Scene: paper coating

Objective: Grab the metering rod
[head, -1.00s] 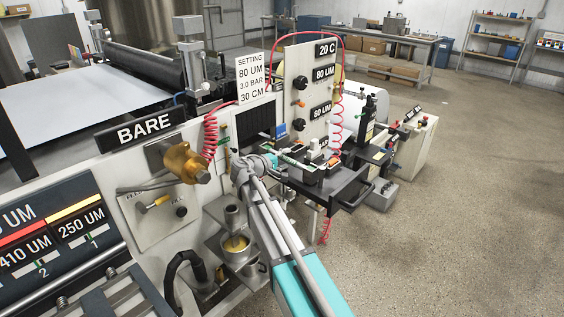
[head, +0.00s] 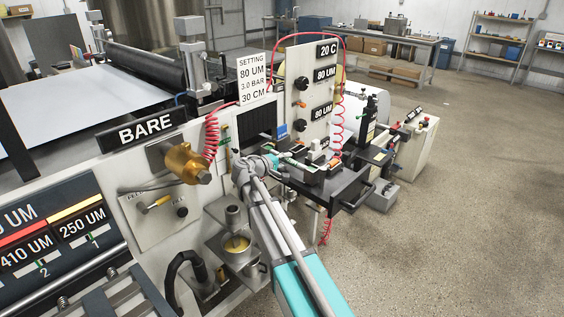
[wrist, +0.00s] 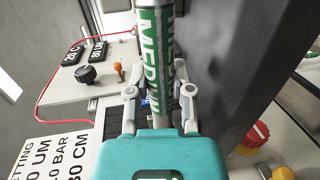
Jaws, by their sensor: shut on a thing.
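The metering rod (wrist: 157,70) is a grey cylinder with a green band lettered in white, which seems to read "MEDIUM". In the wrist view it runs upward from between my gripper's fingers, and its far end is out of the frame. My gripper (wrist: 160,95) is shut on the rod, with one finger on each side. In the head view my gripper (head: 284,158) is over the black bench by the panel, small and partly hidden by my own arm. The rod's ends are hard to make out there.
A black drawer-like bench (head: 325,190) with small items lies beneath my gripper. The settings sign (head: 251,77) and knob panel (head: 312,85) stand behind it. Coiled red hoses (head: 211,135) hang nearby. The floor at right (head: 470,200) is clear.

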